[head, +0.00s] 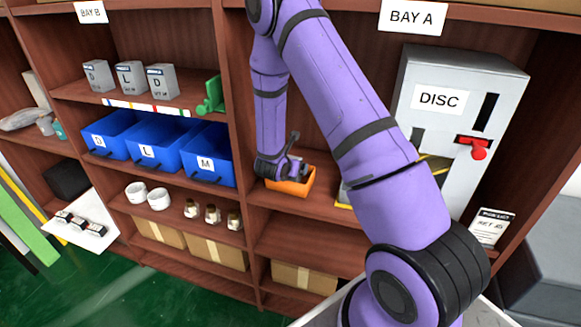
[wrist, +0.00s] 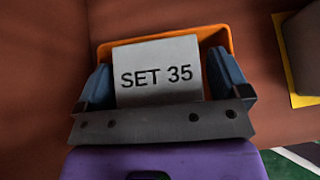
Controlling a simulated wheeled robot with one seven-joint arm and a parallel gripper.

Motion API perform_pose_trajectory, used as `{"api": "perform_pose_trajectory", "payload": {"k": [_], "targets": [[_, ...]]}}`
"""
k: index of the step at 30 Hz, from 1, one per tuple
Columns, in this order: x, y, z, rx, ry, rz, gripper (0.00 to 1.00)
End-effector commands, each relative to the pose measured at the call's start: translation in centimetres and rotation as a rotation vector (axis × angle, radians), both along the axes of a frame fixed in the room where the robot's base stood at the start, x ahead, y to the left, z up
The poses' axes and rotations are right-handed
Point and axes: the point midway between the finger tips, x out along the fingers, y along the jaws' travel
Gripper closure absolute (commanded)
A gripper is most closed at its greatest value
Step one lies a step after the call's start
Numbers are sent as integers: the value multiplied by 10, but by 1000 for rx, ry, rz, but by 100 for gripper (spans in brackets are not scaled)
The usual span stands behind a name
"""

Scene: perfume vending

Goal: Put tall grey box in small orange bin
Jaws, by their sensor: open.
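A grey box marked "SET 35" (wrist: 156,88) sits inside the small orange bin in the wrist view. The bin's orange rim (wrist: 213,37) shows behind and beside the box. My gripper (wrist: 163,82) is open, with one blue finger on each side of the box. In the head view the orange bin (head: 293,187) stands on the middle shelf, and my gripper (head: 283,165) is down at it. The box is hidden there by my gripper and wrist. How deep the box sits, and its full height, cannot be seen.
A grey dispenser marked "DISC" (head: 452,115) with a red lever stands right of the bin. Blue bins (head: 158,152) and grey boxes (head: 129,77) fill the left bay. An upright divider (head: 240,130) stands left of the orange bin.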

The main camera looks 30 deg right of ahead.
Motion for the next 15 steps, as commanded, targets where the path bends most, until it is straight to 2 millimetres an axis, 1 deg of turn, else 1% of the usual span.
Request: {"api": "perform_pose_trajectory", "payload": {"k": [5,12,15], "targets": [[-10,17,14,0,-2,2,6],[-33,51,42,0,-2,3,6],[-41,62,52,0,-2,2,6]]}}
